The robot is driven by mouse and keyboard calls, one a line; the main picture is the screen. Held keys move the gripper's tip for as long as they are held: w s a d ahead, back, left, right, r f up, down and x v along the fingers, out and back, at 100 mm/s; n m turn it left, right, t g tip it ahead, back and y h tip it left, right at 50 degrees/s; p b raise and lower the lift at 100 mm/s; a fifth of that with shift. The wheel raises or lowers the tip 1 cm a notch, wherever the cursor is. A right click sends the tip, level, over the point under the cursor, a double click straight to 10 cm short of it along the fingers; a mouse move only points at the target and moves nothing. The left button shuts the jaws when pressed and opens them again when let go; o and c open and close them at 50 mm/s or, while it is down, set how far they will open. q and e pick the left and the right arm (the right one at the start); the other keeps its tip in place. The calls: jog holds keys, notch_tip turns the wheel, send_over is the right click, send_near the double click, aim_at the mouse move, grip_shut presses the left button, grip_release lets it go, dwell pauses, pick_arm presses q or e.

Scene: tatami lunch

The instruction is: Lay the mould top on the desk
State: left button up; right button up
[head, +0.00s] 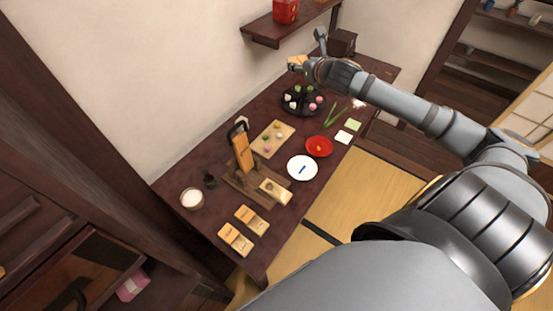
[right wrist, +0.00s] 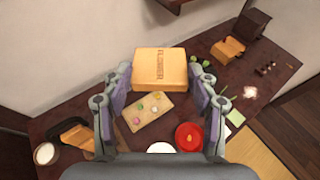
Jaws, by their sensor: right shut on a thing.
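The mould top is a pale wooden block (right wrist: 160,70) with "FLOWER" lettering, large in the right wrist view. My right gripper (right wrist: 158,100) is shut on it, with a finger on each side. In the head view the gripper (head: 308,66) is at the far end of the desk, and the block (head: 296,62) shows small at its tip, above the desk. The dark wooden desk (head: 222,222) runs along the wall. My left gripper is not in view.
Below the gripper stands a black tray (head: 289,108) with several sweets. Nearer are a wooden board (head: 262,146), red dish (head: 319,146), white plate (head: 302,168), upright wooden mould (head: 243,153) and labelled blocks (head: 235,239). A red canister (head: 285,11) stands on the wall shelf.

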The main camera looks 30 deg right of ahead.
jog(key=s+a+f+m+h+b, duration=0.1)
jog(key=a+f+b, duration=0.1)
jog(key=f, duration=0.8)
jog(key=s+a+f+b, duration=0.2)
jog(key=f, duration=0.8)
jog(key=s+a+f+m+h, duration=0.1)
jog(key=s+a+f, duration=0.7)
jog(key=a+f, duration=0.4)
jog(key=shift+g, duration=0.3)
jog(key=w+d+f+b, duration=0.2)
jog(key=w+f+b, duration=0.1)
jog(key=b, duration=0.1)
jog(key=w+d+f+b, duration=0.3)
jog(key=w+b, duration=0.1)
jog(key=b, duration=0.1)
jog(key=w+d+f+b, duration=0.3)
jog(key=w+b, duration=0.1)
jog(key=b, duration=0.1)
jog(key=shift+w+d+b, duration=0.15)
jog(key=shift+b, duration=0.15)
jog(key=shift+w, duration=0.1)
jog(key=f+b, duration=0.2)
jog(key=b, duration=0.1)
jog(key=f+b, duration=0.2)
jog(key=b, duration=0.1)
jog(key=shift+w+d, duration=0.2)
jog(key=shift+r+p, duration=0.25)
jog(key=shift+p, duration=0.05)
